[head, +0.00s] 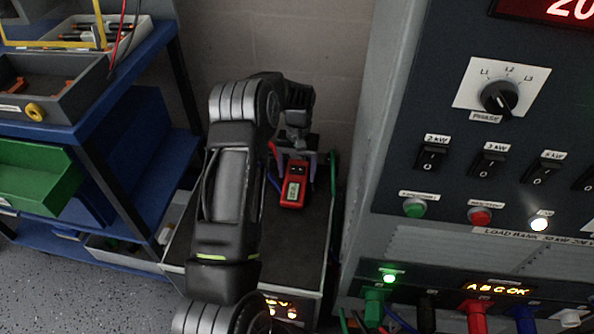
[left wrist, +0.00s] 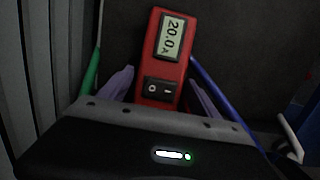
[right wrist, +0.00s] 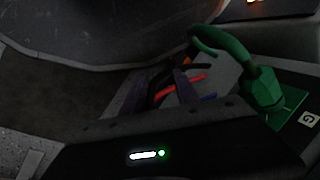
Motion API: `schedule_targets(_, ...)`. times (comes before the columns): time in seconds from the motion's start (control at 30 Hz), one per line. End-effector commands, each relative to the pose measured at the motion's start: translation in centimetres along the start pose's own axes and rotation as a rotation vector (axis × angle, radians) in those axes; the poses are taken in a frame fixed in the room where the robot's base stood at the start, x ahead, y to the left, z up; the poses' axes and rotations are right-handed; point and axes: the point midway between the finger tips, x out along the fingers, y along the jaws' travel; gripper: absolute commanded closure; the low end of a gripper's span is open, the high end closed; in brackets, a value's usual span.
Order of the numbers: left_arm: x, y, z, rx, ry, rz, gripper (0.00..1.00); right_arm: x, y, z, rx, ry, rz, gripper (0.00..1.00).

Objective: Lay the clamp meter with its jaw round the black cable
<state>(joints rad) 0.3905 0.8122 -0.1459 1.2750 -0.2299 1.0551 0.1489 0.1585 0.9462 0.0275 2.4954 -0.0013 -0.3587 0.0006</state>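The red clamp meter (head: 294,185) lies on the dark top of a low cabinet beyond my left arm. In the left wrist view the meter (left wrist: 160,60) lights up 20.0 A. My left gripper (head: 296,158) straddles its jaw end. Its purple fingers stand apart on either side of the meter, with a gap visible. The jaw is hidden behind my gripper, so I cannot see what it encloses. My right gripper (right wrist: 160,88) is open, with a black cable (right wrist: 193,68) and a red cable showing beyond its fingers; I cannot tell whether it touches them.
The load bank panel (head: 450,190) stands at right, with coloured plugs along its bottom. A green plug (right wrist: 262,92) and its cable are close to my right gripper. A blue cable (left wrist: 220,95) runs beside the meter. A blue shelf rack (head: 150,50) with bins stands at left.

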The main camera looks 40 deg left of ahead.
Motion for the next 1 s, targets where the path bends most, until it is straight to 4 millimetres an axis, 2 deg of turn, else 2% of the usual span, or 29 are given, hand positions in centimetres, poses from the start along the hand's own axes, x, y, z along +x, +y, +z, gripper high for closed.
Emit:
schedule_targets(0.17,0.0,0.0,0.0,0.0,0.0,0.0,0.13,0.0,0.0,0.0,0.0,0.0,0.0,0.64)
schedule_targets(0.47,-0.1,0.0,0.0,0.0,-0.001,0.0,0.13,0.0,0.0,0.0,0.0,0.0,0.0,0.64)
schedule_targets(0.57,-1.0,0.0,0.0,0.0,0.002,0.0,0.13,-0.2,-0.1,0.0,0.0,0.0,0.0,0.64)
schedule_targets(0.9,-6.3,0.0,-0.1,0.0,0.002,0.0,0.13,-1.2,-0.5,0.0,-0.001,0.0,0.0,0.64)
schedule_targets(1.0,-7.3,0.0,0.0,0.0,0.001,0.0,0.13,-1.3,-0.5,0.0,-0.001,0.0,0.0,0.64)
